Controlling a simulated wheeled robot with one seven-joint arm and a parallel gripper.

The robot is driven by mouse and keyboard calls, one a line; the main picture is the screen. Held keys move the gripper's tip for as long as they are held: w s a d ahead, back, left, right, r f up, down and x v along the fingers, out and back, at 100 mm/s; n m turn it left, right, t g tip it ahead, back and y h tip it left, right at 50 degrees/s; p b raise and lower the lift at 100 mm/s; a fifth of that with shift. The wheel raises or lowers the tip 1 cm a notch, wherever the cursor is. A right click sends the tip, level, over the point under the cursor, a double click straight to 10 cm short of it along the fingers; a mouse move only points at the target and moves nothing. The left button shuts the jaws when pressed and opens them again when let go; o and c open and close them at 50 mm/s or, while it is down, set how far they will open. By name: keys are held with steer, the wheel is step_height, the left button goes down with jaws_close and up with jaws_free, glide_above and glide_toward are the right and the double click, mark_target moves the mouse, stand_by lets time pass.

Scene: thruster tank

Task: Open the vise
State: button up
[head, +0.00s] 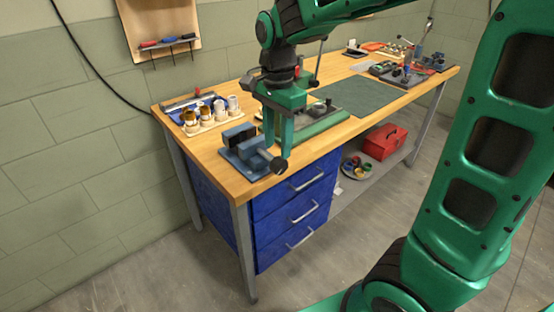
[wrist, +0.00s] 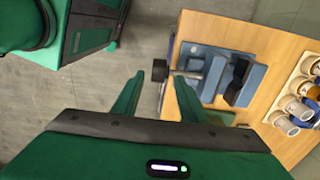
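The blue vise (head: 247,153) stands on the near left corner of the wooden workbench. In the wrist view the vise (wrist: 222,62) shows dark jaw faces close together; I cannot tell how wide any gap between them is. A metal screw with a dark round knob (wrist: 160,70) sticks out past the bench edge. The knob also shows in the head view (head: 279,165). My gripper (wrist: 159,77) is open, one finger to each side of the knob in the wrist view. In the head view my gripper (head: 276,153) points down at the knob; contact is not clear.
The workbench (head: 200,152) carries a rack of small jars (head: 219,114) behind the vise and a green mat (head: 362,96). Blue drawers (head: 292,210) with metal handles sit under the bench edge. A red toolbox (head: 385,141) is on the lower shelf. Floor in front is clear.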

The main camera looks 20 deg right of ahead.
mark_target(278, 159)
step_height(278, 159, down, 6)
steer(key=shift+f, duration=0.1)
stand_by(0.4)
steer(key=shift+s, duration=0.1)
steer(key=c, duration=0.9)
